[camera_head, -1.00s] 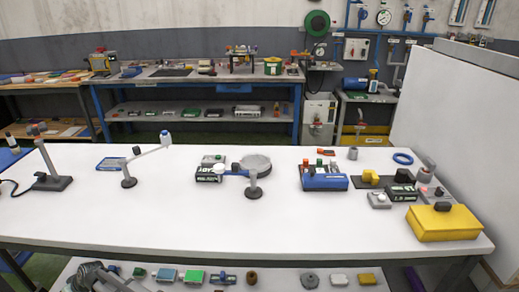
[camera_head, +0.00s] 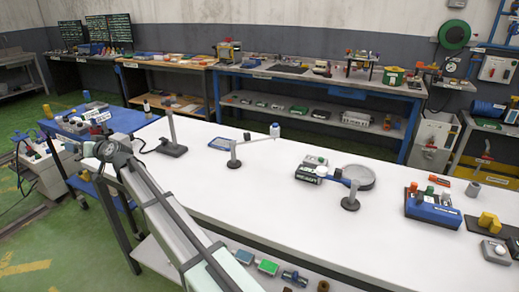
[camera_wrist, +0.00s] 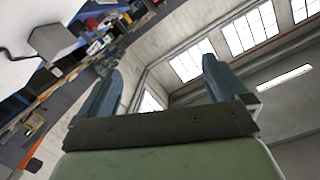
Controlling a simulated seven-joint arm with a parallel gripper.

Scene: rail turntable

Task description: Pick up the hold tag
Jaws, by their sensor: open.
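My gripper (camera_wrist: 162,66) is open and empty in the wrist view, with its two blue-grey fingers apart. It faces up toward the wall and windows, away from the table top. In the head view my arm rises from the bottom at the left front of the white table (camera_head: 310,235), its elbow near the blue cart. My fingertips cannot be made out there. I cannot tell for certain which thing is the hold tag. A small orange-red piece (camera_head: 438,180) lies behind the blue box at the right, and a white labelled piece (camera_head: 99,118) is on the blue cart.
A blue cart (camera_head: 75,130) stands at the table's left end. On the table are a dark-based post (camera_head: 172,148), a stand with a white arm (camera_head: 234,160), a round grey dish (camera_head: 358,176) and a blue box (camera_head: 433,212). The table's front middle is clear.

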